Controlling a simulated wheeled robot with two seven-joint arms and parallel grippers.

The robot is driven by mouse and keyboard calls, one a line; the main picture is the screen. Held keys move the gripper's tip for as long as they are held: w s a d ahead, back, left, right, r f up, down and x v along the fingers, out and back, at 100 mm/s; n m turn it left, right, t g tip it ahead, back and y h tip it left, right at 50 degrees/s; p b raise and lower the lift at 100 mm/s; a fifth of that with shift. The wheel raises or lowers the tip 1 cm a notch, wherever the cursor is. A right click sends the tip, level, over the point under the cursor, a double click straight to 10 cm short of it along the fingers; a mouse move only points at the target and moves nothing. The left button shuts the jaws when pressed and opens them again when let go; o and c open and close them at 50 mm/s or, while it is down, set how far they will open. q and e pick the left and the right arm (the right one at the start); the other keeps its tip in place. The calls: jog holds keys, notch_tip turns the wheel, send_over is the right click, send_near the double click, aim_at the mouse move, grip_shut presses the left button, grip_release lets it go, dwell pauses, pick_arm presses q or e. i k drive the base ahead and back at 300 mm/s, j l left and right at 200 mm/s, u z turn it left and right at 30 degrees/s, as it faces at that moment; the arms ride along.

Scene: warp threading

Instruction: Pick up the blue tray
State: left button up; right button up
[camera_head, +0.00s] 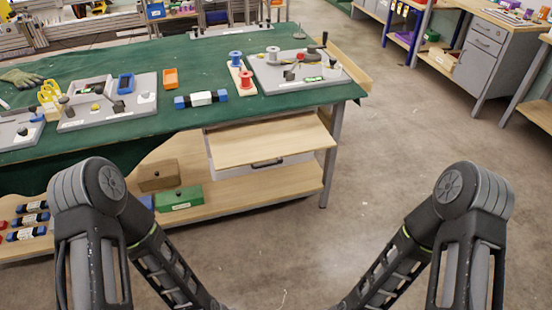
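A small blue tray (120,85) sits on the green-topped workbench (165,116), at the right part of a grey board (82,122) on the left half of the bench. An orange tray (170,73) is just to its right. Another blue container (155,10) stands farther back, behind the bench. Both of my arms reach down past the bottom edge of the view, well in front of the bench. Neither gripper shows, so whether they are open or shut is hidden.
A second grey board (350,80) with small parts is at the bench's right end, beside red and blue spools (246,80). A blue-and-white cylinder (201,99) lies near the front edge. The floor on the right is clear.

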aim_at(125, 85)
jog(key=j+z, duration=0.15)
jog(key=j, duration=0.35)
jog(key=j+z, duration=0.15)
jog(key=j, duration=0.35)
jog(key=j+z, duration=0.1)
jog(key=j, duration=0.4)
jog(key=j+z, duration=0.15)
jog(key=j, duration=0.3)
jog(key=j+z, duration=0.15)
jog(key=j, duration=0.35)
jog(key=k+j+z, duration=0.15)
jog(key=j, duration=0.35)
jog(key=k+j+z, duration=0.15)
jog(key=j, duration=0.3)
jog(key=j+z, duration=0.1)
jog(key=j, duration=0.35)
jog(key=k, duration=0.05)
